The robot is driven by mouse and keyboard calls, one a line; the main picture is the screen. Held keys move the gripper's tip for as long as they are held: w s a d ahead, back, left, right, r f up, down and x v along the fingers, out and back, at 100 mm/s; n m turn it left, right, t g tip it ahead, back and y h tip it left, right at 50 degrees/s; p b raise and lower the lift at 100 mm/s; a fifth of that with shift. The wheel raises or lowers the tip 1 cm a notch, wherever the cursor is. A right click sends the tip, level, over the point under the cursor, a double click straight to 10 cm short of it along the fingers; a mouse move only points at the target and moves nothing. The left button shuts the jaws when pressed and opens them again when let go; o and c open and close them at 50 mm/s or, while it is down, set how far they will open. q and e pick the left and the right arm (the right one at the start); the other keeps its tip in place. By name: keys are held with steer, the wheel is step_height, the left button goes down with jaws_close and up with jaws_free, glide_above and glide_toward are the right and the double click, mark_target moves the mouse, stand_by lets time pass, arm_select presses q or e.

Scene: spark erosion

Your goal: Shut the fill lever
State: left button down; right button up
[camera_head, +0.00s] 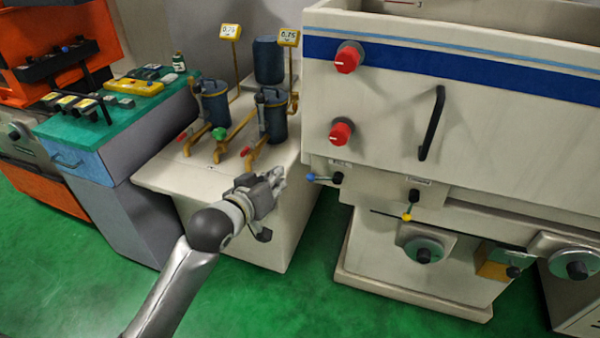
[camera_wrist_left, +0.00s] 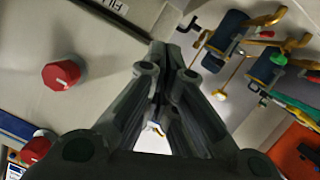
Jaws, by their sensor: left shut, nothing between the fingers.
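The fill lever (camera_head: 323,178) appears to be the short lever with a blue tip and dark pivot, under the lower left edge of the big cream machine. A label beginning "FIL" (camera_wrist_left: 116,5) shows at the top of the left wrist view; the lever itself I cannot make out there. My left gripper (camera_head: 279,180) is shut and empty, left of the blue tip and apart from it in the head view. Its closed fingers (camera_wrist_left: 168,66) fill the middle of the left wrist view. My right gripper is not in view.
A similar lever with a yellow tip (camera_head: 407,216) hangs further right. Red knobs (camera_head: 347,58) and a black handle (camera_head: 431,123) stick out from the machine's front. A cream filter unit (camera_head: 170,175) with pipes stands behind my left gripper. Green floor (camera_head: 240,310) is free in front.

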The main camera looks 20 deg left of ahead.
mark_target(324, 178)
arm_select(q)
steer(key=shift+w, duration=0.1)
steer(key=s+d+f+p+x, duration=0.1)
steer(key=f+p+x, duration=0.1)
steer(key=x, duration=1)
steer(key=shift+w+f, duration=0.4)
steer(key=shift+f, duration=0.1)
steer(key=shift+a+f+n, duration=0.1)
steer(key=shift+f+n, duration=0.15)
steer(key=shift+n, duration=0.05)
